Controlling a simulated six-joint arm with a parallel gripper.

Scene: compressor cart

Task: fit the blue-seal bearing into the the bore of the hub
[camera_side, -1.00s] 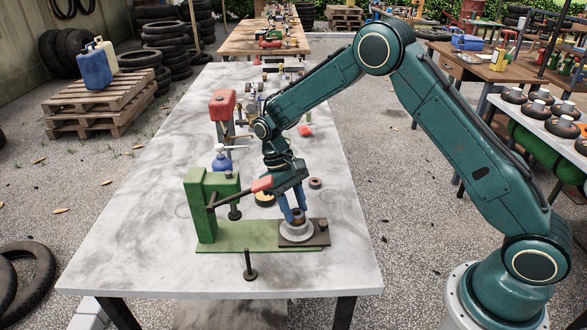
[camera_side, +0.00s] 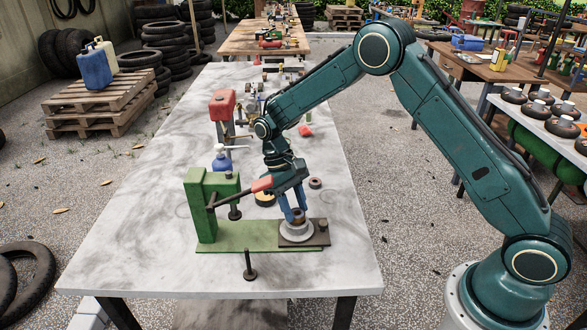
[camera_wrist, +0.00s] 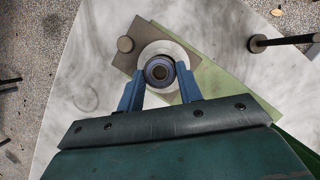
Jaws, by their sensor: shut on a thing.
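My gripper (camera_side: 294,212) has blue fingers and points down over the hub at the right end of the green press base. It also shows in the wrist view (camera_wrist: 160,82). The fingers are shut on the blue-seal bearing (camera_wrist: 159,71), a small dark ring with a bluish rim. The hub (camera_side: 296,232) is a pale grey round part on a brown plate; its pale ring (camera_wrist: 178,52) surrounds the bearing in the wrist view. The bearing is over the bore and hides it. I cannot tell whether it stands above the bore or partly in it.
A green press (camera_side: 208,205) with a red-handled lever (camera_side: 262,184) stands left of my gripper. A dark post (camera_side: 249,266) stands in front of the base. Behind lie a small dark ring (camera_side: 315,183), a blue spray bottle (camera_side: 222,158) and a red-topped tool. The table's right front is clear.

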